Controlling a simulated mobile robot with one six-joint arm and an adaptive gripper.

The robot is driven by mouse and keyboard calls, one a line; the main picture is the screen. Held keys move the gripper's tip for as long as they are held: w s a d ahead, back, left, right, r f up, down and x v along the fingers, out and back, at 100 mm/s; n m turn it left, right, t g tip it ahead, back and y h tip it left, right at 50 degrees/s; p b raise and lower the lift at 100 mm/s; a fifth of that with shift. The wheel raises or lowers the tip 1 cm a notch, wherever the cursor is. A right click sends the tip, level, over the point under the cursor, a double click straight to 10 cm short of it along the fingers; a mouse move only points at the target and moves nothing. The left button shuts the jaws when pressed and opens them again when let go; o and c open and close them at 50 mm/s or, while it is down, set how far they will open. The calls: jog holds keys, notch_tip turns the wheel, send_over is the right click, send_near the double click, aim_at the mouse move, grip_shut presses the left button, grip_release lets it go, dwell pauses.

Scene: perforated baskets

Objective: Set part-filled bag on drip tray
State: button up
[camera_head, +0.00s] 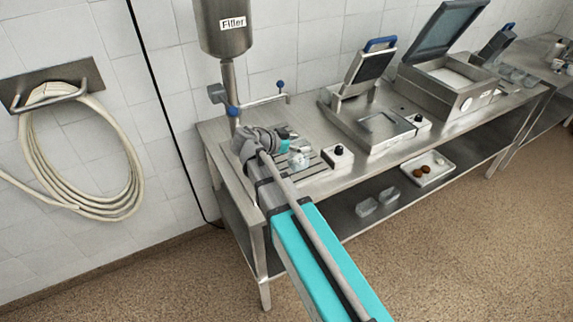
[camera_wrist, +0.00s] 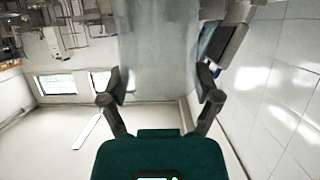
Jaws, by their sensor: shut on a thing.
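My gripper (camera_head: 291,147) is shut on a cloudy, see-through bag (camera_head: 299,160) just above or at the slotted drip tray (camera_head: 316,168) on the steel bench. I cannot tell whether the bag touches the tray. In the wrist view, the bag (camera_wrist: 158,50) fills the upper middle between the two fingers of my gripper (camera_wrist: 162,88), and its top end runs out of the picture. How full the bag is cannot be told. My arm hides the tray's left and near parts in the head view.
A steel filler (camera_head: 226,35) hangs over the bench's left end, with a blue-knobbed valve arm (camera_head: 262,101) behind my gripper. A small control box (camera_head: 338,157) stands right of the tray. Farther right are a sealer (camera_head: 375,128) and an open-lidded machine (camera_head: 440,90). Small trays sit on the lower shelf.

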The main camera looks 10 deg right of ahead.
jog(key=d, duration=0.1)
jog(key=d+r+p, duration=0.1)
jog(key=d, duration=0.1)
jog(key=shift+d+r, duration=0.1)
jog(key=shift+r, duration=0.1)
jog(key=shift+w+f, duration=0.1)
jog(key=w+a+f+b, duration=0.4)
jog(key=w+f+b, duration=0.5)
jog(key=w, duration=0.3)
jog(key=shift+w+a, duration=0.15)
jog(key=shift+w, duration=0.05)
dwell(0.4)
jog(key=shift+w+a+f+b, duration=0.1)
jog(key=shift+w+f+b, duration=0.1)
jog(key=shift+f+b, duration=0.85)
jog(key=shift+w+a+f+b, duration=0.1)
jog(key=shift+w+f+b, duration=0.05)
jog(key=shift+f+b, duration=0.85)
